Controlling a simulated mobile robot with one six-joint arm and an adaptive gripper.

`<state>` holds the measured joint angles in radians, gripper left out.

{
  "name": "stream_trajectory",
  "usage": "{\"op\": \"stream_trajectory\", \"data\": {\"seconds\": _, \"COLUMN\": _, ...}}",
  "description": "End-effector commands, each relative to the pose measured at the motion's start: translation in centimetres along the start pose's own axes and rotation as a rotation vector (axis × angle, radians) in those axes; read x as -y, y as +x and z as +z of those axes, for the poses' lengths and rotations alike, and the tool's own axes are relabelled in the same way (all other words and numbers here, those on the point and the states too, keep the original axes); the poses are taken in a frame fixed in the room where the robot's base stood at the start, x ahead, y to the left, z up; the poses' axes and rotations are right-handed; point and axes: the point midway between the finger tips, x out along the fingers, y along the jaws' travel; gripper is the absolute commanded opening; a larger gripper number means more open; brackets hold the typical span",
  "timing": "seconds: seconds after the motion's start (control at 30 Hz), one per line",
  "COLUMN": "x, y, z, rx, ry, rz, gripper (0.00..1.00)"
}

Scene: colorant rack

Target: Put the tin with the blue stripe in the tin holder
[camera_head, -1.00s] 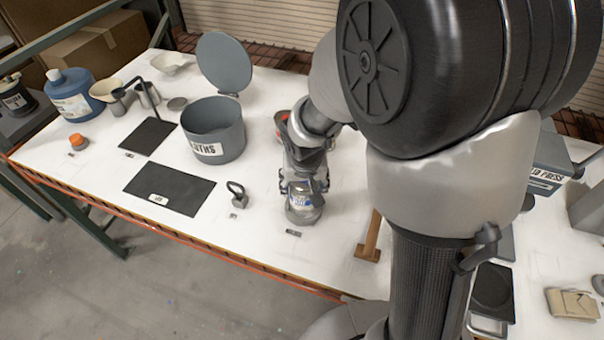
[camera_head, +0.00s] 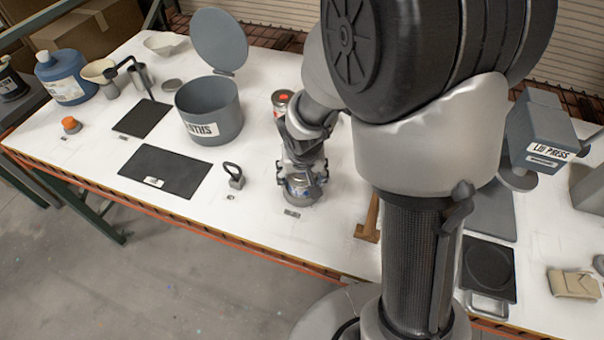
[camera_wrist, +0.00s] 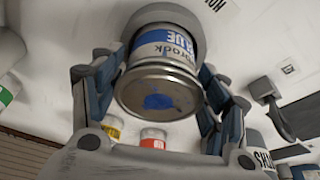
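The tin with the blue stripe (camera_wrist: 167,47) is between the two fingers of my gripper (camera_wrist: 160,70) in the wrist view. Its end facing the camera has a blue blotch. A round grey piece, apparently the tin holder (camera_wrist: 190,20), is around or behind the tin's far end; I cannot tell whether the tin rests fully in it. In the head view my gripper (camera_head: 302,178) points down over this spot near the table's front edge. Its fingers flank the tin closely, but whether they press on it is not clear.
A red-marked tin (camera_head: 282,100) stands behind my gripper. A grey cloths bin (camera_head: 212,115) with raised lid is to the left. A small black-looped item (camera_head: 235,180) is left of my gripper. A wooden piece (camera_head: 369,222) is to the right. A black mat (camera_head: 165,172) lies further left.

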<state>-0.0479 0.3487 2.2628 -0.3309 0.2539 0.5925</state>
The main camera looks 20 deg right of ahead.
Motion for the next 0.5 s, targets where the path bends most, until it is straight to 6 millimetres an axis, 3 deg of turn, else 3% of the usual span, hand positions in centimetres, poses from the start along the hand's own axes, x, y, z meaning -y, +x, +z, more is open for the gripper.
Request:
{"op": "stream_trajectory", "data": {"seconds": 0.17, "x": 0.00, "y": -0.02, "z": 0.00, "rx": 0.000, "ry": 0.000, "rz": 0.000, "gripper": 0.82}}
{"op": "stream_trajectory", "data": {"seconds": 0.5, "x": 0.00, "y": -0.10, "z": -0.03, "rx": 0.000, "ry": 0.000, "rz": 0.000, "gripper": 0.82}}
